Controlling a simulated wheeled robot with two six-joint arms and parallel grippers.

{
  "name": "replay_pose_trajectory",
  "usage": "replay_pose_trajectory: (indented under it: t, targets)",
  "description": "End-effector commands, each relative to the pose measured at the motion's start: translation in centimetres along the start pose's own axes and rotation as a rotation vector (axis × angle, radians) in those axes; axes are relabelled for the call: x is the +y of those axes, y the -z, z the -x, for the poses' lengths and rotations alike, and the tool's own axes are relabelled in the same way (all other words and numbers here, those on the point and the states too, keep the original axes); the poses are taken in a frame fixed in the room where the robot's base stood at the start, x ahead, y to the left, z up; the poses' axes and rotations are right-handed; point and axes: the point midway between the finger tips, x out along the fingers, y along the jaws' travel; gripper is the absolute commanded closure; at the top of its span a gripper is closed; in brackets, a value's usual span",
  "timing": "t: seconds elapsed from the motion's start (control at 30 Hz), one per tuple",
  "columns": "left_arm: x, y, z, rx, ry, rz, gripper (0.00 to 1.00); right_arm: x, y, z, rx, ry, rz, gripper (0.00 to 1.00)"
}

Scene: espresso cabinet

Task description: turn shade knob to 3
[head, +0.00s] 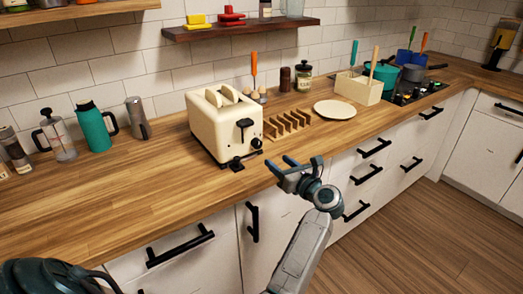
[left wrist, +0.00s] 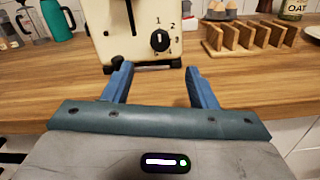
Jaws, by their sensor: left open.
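The cream toaster (head: 212,127) stands on the wooden counter. Its black round shade knob (head: 256,143) is on the front face, low and to the right, beside a black lever (head: 244,124). In the left wrist view the shade knob (left wrist: 160,40) has printed numbers around it: 1 above, 2 at upper right, 3 lower on the right. A pale mark shows on the knob, but its exact setting is too small to tell. My left gripper (head: 279,162) is open and empty in front of the toaster, apart from the knob. Its fingers (left wrist: 157,68) point toward the toaster, below the knob.
A wooden toast rack (head: 290,124) stands close right of the toaster, with a white plate (head: 335,109) beyond it. A teal jug (head: 93,128), a French press (head: 58,137) and a steel grinder (head: 138,118) stand to the left. The counter between is clear.

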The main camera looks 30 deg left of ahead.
Motion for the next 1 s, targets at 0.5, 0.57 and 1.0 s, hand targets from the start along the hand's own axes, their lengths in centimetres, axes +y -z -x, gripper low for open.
replay_pose_trajectory:
  t: [0.5,0.57,1.0]
  targets:
    - [0.0,-0.3,-8.8,-0.006,0.000,-0.009,0.48,-0.2,-1.3,2.9,-0.013,0.005,-0.002,0.48]
    - [0.0,-0.3,-9.3,-0.006,0.000,-0.009,0.48,-0.2,-1.2,3.1,-0.012,0.005,-0.002,0.48]
    - [0.0,0.0,-10.1,-0.005,0.001,-0.008,0.56,-0.2,-1.0,3.1,-0.011,0.005,-0.002,0.48]
